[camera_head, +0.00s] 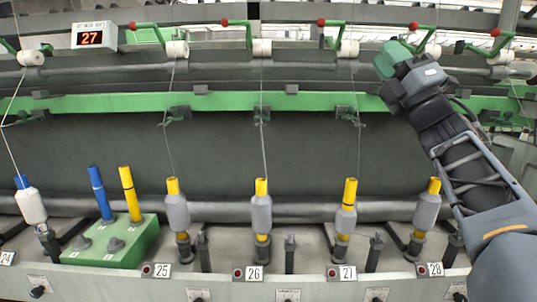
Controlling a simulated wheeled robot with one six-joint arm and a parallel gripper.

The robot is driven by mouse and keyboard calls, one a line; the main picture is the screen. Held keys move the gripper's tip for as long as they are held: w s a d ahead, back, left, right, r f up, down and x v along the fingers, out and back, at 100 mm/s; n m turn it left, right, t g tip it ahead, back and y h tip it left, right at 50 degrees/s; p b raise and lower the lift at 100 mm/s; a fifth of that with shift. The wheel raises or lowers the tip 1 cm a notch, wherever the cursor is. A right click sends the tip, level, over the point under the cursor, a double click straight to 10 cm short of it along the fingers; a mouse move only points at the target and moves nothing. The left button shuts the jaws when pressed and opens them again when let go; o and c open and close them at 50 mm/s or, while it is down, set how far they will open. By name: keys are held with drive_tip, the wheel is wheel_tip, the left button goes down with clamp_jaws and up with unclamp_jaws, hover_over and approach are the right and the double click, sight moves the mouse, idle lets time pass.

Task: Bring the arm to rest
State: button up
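My arm (485,185) reaches in from the lower right and points up and left. My gripper (386,60) is at its upper end, in front of the green rail, right of the middle of the view. Its tip looks green and lies near the upper rollers. Whether the fingers are apart or together is too small to tell, and I see no separate object clearly held in it.
The spinning frame carries yellow-tubed bobbins (261,212) along the bottom and a blue-tubed one (30,202) at left. A green peg block (112,242) holds a blue tube (100,193) and a yellow tube (130,193). A display (94,36) reads 27. Threads run upward.

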wheel_tip(320, 180, down, 8)
drive_tip(key=w+d+m+g+h+p, duration=0.25)
drive_tip(key=m+g+h+p, duration=0.35)
drive_tip(key=m+h+p, duration=1.4)
drive_tip(key=s+a+f+m+g+y+p, duration=0.2)
drive_tip(key=s+f+g, duration=0.4)
drive_tip(key=s, duration=0.3)
drive_tip(key=s+a+f+m+g+y+p, duration=0.3)
drive_tip(key=s+a+f+m+g+p, duration=0.2)
drive_tip(key=s+a+f+m+g, duration=0.1)
drive_tip(key=s+f+m+g, duration=0.1)
drive_tip(key=s+f, duration=0.1)
drive_tip(key=s, duration=0.1)
drive_tip(key=shift+f+y, duration=0.2)
drive_tip(key=shift+y, duration=0.1)
drive_tip(key=shift+a, duration=0.25)
